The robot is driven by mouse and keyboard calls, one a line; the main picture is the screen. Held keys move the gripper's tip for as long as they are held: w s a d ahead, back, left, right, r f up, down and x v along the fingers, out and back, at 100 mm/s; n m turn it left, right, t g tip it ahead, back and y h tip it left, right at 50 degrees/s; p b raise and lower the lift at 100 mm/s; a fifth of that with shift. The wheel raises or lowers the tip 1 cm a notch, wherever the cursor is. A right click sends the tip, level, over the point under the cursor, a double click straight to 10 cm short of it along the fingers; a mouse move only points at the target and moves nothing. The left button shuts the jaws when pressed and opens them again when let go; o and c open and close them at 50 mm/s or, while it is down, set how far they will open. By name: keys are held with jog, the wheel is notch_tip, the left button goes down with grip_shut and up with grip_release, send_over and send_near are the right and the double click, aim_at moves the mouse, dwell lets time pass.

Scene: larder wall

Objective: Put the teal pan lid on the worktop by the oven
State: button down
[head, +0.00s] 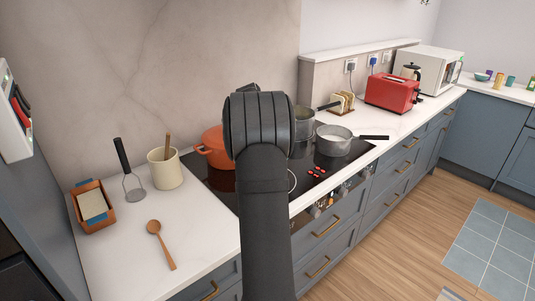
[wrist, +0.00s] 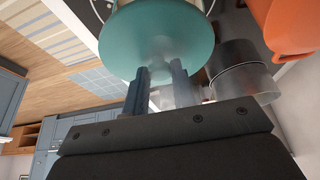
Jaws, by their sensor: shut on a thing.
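The teal pan lid (wrist: 155,42) fills the top middle of the wrist view. My gripper (wrist: 161,78) has its two fingers at the lid's near side, shut on it; the exact grip point is blurred. In the head view my dark arm hides the fingers and the lid. The white worktop (head: 120,230) lies left of the black hob (head: 225,184). The oven front with its knobs (head: 330,203) is below the hob, right of my arm.
An orange pot (head: 208,147) and steel saucepans (head: 334,143) stand on the hob. A wooden spoon (head: 160,245), cream crock (head: 165,170), masher (head: 132,184) and terracotta tray (head: 92,205) occupy the left worktop. Toast rack (head: 342,104) and red toaster (head: 392,93) stand right.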

jog(key=s+d+r, duration=0.5)
jog(key=d+r, duration=0.1)
jog(key=d, duration=0.4)
jog(key=s+a+f+n+t+y, duration=0.1)
jog(key=s+a+f+n+y, duration=0.1)
jog(key=s+a+n, duration=0.65)
jog(key=n+y, duration=0.3)
jog(key=n, duration=0.2)
send_near(195, 220)
jog(key=shift+w+r, duration=0.3)
jog(key=shift+w, duration=0.4)
jog(key=shift+a+f, duration=0.3)
jog(key=shift+f, duration=1.9)
